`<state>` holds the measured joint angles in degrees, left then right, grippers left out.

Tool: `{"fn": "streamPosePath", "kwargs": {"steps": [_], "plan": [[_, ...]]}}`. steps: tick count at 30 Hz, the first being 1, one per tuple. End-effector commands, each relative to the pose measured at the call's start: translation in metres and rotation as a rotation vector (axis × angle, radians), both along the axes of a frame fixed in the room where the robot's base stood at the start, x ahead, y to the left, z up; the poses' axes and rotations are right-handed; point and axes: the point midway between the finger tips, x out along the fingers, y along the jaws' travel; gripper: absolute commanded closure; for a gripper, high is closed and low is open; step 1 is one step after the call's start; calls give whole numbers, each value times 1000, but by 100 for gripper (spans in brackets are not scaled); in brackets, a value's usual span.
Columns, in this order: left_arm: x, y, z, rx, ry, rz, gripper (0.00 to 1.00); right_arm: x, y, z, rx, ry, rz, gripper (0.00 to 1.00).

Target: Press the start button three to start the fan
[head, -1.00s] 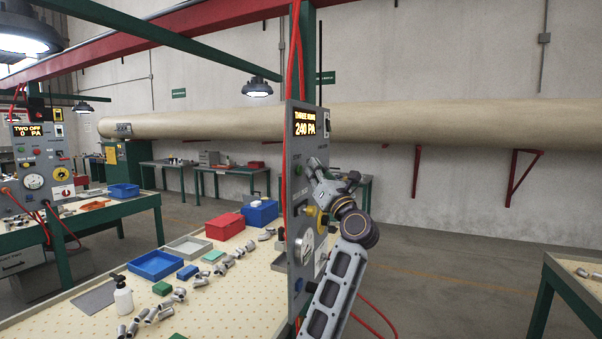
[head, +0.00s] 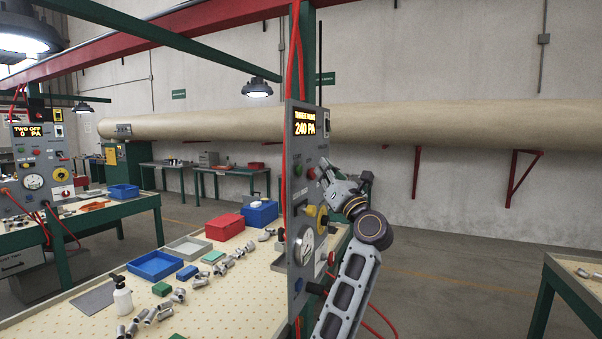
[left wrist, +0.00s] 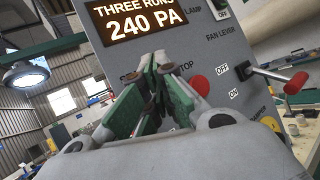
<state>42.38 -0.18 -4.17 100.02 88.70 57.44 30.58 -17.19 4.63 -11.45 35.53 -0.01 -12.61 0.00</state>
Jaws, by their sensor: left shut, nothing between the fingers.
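The grey control panel three (head: 302,230) stands upright at the edge of the workbench. Its display (head: 305,122) reads THREE RUNS 240 PA, also in the left wrist view (left wrist: 140,20). A green button (head: 298,170) and a red button (head: 311,173) sit below the display. The red stop button shows in the left wrist view (left wrist: 200,85), right of the fingers. My left gripper (head: 325,164) is shut and empty, beside the panel's face near these buttons. In the left wrist view its fingers (left wrist: 157,85) hide the green button. My right gripper is out of view.
A yellow knob (head: 322,216) and a gauge (head: 305,247) sit lower on the panel. The bench (head: 235,300) holds bins and castings. Red hoses run along the post.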

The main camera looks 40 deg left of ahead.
Motion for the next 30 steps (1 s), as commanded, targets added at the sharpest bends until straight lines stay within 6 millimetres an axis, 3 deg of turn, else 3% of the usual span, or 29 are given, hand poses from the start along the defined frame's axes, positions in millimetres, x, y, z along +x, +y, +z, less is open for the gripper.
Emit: {"fn": "streamPosePath", "kwargs": {"steps": [12,30], "plan": [[5,-21,0,-1,-1,0,100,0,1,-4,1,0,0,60],[5,-22,0,-1,0,0,100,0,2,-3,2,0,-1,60]]}}
